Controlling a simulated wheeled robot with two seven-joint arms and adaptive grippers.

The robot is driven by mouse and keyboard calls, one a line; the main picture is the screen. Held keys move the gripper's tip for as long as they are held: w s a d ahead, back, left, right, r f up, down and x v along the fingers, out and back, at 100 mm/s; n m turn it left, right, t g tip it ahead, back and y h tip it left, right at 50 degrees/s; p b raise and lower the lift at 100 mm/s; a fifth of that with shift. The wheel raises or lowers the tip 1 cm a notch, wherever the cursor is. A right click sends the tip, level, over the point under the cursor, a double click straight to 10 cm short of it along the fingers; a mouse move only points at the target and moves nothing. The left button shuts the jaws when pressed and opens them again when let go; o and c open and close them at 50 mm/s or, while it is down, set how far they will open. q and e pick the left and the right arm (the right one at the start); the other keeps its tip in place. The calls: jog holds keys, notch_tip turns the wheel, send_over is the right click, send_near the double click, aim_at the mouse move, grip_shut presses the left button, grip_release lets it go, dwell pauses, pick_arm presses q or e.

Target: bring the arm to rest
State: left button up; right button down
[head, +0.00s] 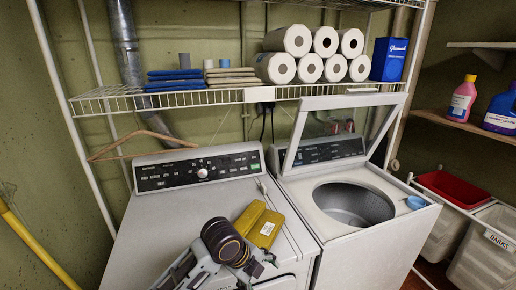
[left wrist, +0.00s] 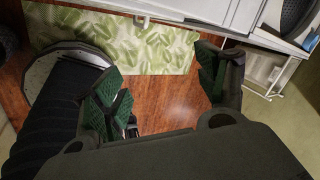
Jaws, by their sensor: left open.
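My left arm comes in at the bottom of the head view, and its gripper (head: 252,272) is in front of the left machine, a white dryer (head: 215,198). In the left wrist view the two dark green finger pads of this gripper (left wrist: 162,88) are wide apart with nothing between them; floor shows through the gap. My right gripper is in neither view.
A washer (head: 352,235) with its lid raised stands to the right. A wire shelf (head: 225,97) with paper rolls (head: 288,40) hangs above. White bins (head: 484,255) stand at the right. In the left wrist view a leaf-patterned rug (left wrist: 150,48) lies on the wooden floor (left wrist: 172,105).

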pick_arm(q)
jog(key=s+a+f+n+y, duration=0.1)
jog(key=s+a+f+n, duration=0.35)
jog(key=a+n, duration=0.35)
jog(key=s+a+f+n+t+y, duration=0.1)
jog(key=s+a+f+n+y, duration=0.15)
jog(key=s+a+n, duration=0.4)
jog(key=s+a+f+n+y, duration=0.1)
jog(key=s+a+f+n, duration=0.35)
jog(key=a+n, duration=0.5)
notch_tip(320, 180, down, 32)
jog(key=s+g, duration=0.1)
jog(key=s, duration=0.1)
jog(key=s+a+f+g, duration=0.1)
jog(key=s+a+f, duration=0.2)
jog(key=s+f, duration=1.7)
jog(key=shift+s+f+g, duration=0.3)
jog(key=shift+s+f, duration=0.05)
jog(key=shift+s, duration=0.65)
jog(key=shift+a, duration=0.1)
